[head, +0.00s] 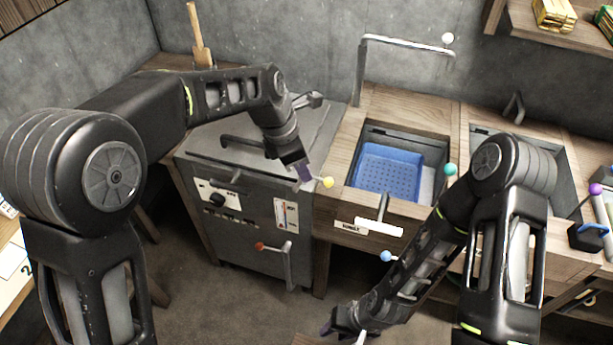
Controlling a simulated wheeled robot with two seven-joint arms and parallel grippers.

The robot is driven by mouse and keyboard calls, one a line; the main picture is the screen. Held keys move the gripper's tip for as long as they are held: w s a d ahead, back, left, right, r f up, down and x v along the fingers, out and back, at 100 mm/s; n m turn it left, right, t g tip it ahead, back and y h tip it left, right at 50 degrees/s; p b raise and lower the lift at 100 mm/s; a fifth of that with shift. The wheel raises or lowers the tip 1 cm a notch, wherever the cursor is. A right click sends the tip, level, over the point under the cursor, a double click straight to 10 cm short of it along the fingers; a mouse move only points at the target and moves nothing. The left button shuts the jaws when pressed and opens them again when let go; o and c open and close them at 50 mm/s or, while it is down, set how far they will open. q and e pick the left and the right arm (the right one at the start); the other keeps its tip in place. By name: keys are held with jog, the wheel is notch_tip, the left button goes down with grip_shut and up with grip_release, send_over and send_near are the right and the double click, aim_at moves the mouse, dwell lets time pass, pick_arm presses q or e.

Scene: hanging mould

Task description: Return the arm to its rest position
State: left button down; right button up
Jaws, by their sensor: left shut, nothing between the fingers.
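My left arm reaches in from the left over a grey metal cabinet (235,185). My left gripper (304,174) has purple fingers, is shut and empty, and points down near the cabinet's front right edge. A yellow ball (328,182) shows just right of its fingertips; I cannot tell whether they touch. My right arm comes down at the right, and my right gripper (340,330) is low in the picture, in front of the cabinets. Its fingers are dark and partly cut off, so its opening cannot be made out.
A wooden counter holds a sink recess with a blue perforated basket (385,168). Handles with a red ball (259,246) and a light blue ball (386,256) stick out in front. A teal ball (450,169) is near my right arm. A shelf (550,30) hangs upper right. Floor shows below.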

dwell(0.6)
pick_arm(q)
notch_tip(320, 180, down, 16)
jog(key=s+m+t, duration=0.2)
jog(key=m+t, duration=0.1)
jog(key=m, duration=1.3)
jog(key=s+a+f+m+g, duration=0.1)
jog(key=s+a+f, duration=0.2)
jog(key=s+f, duration=0.4)
jog(key=s+a+f+m+g, duration=0.2)
jog(key=s+f, duration=0.6)
jog(key=s, duration=0.8)
jog(key=a, duration=0.2)
jog(key=shift+s+a+f+h, duration=0.25)
jog(key=shift+s+a+h, duration=0.05)
jog(key=shift+h, duration=0.1)
jog(key=c, duration=2.1)
grip_release()
